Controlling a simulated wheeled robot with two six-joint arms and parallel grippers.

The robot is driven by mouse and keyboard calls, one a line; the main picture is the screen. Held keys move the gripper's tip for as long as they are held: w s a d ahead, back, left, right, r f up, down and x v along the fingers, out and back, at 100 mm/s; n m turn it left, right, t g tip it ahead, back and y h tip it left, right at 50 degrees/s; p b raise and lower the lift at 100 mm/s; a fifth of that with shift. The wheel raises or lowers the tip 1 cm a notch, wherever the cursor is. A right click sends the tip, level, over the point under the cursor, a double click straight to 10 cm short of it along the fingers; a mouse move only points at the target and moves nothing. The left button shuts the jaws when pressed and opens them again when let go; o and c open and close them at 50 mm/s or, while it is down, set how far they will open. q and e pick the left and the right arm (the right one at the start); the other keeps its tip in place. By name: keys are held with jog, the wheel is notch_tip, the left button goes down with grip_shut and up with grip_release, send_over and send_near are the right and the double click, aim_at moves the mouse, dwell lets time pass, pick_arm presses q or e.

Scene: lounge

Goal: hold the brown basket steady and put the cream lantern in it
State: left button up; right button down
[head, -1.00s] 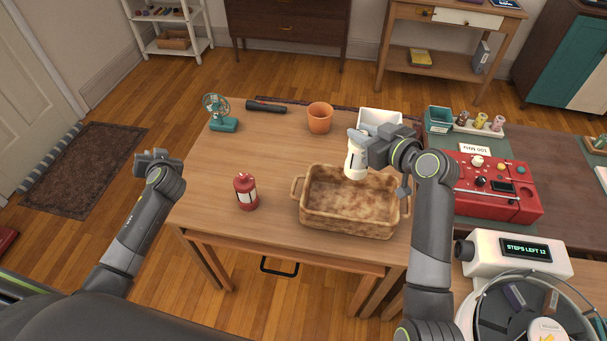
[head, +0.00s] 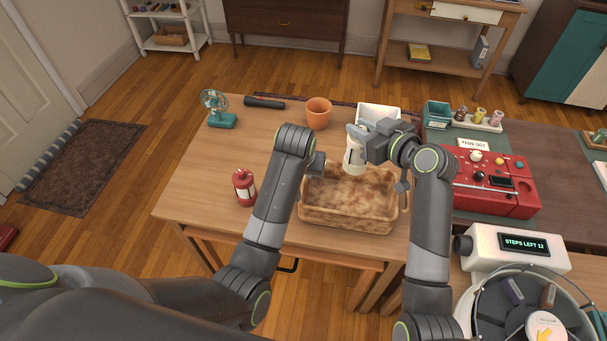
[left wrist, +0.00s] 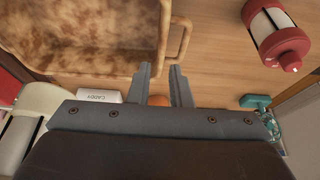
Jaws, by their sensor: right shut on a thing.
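A red lantern (head: 244,188) stands left of my left arm. A red console (head: 490,186) is at right. The table's left part is mostly clear.

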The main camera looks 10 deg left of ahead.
aim_at(305, 181)
pick_arm(q)
jog(key=x, duration=1.1)
jog(key=shift+w+a+f, duration=0.1)
jog(key=shift+w+f, duration=0.1)
jog(key=shift+f, duration=0.05)
jog(key=shift+c, duration=0.5)
grip_shut()
